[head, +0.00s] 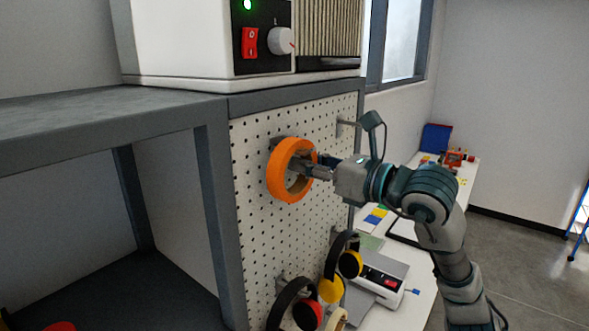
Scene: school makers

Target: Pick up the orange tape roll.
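The orange tape roll (278,177) hangs against the white pegboard, its round face turned toward the right. My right gripper (311,168) reaches in from the right, and its fingers are at the right rim of the roll. They overlap the rim in the picture. Whether they are closed on it is hard to see, as the fingertips are small and partly hidden by the roll. The peg behind the roll is mostly hidden. My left gripper is not in view.
The pegboard (252,222) hangs on the side of a grey workbench (215,200), with a white machine (180,40) on top. Yellow and black ear defenders (332,288) hang below the roll. A white table (412,312) with a device (381,281) stands behind my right arm.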

